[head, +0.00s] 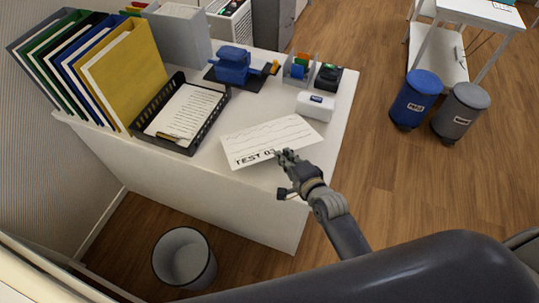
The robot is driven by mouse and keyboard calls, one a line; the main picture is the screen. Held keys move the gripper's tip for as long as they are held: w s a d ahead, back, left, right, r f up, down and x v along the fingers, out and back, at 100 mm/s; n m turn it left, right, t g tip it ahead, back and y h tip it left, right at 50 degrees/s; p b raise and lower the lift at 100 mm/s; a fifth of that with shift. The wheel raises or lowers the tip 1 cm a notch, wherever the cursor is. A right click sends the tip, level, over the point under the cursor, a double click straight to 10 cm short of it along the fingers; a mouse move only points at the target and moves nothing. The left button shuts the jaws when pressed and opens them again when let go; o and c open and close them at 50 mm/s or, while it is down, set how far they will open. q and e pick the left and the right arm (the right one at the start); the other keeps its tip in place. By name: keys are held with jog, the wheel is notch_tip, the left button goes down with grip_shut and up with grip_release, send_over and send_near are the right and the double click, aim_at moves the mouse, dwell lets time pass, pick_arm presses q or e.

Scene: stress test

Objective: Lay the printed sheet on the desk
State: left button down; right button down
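The printed sheet (268,138) is white with wavy lines and the bold print "TEST 03" along its near edge. It shows over the right part of the white desk (205,168), near the front edge. I cannot tell whether it lies flat on the desk or is slightly above it. My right gripper (284,157) is at the sheet's near edge, by the end of the print, with its fingertips overlapping the sheet. The fingers are too small to tell whether they pinch it. My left gripper is not in view.
A black tray (211,130) with papers is left of the sheet; a white roll-shaped device (315,106) is behind it. Binders (125,75), a blue device (233,65) and a small organizer (299,69) stand farther back. A waste bin (184,258) is on the floor in front.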

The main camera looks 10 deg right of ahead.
jog(key=shift+f, duration=0.7)
jog(key=c, duration=2)
grip_release()
jog(key=shift+o, duration=0.2)
jog(key=shift+s+r, duration=0.2)
jog(key=p+v, duration=0.4)
jog(key=v, duration=0.3)
jog(key=shift+s+p, duration=0.3)
jog(key=shift+p, duration=0.1)
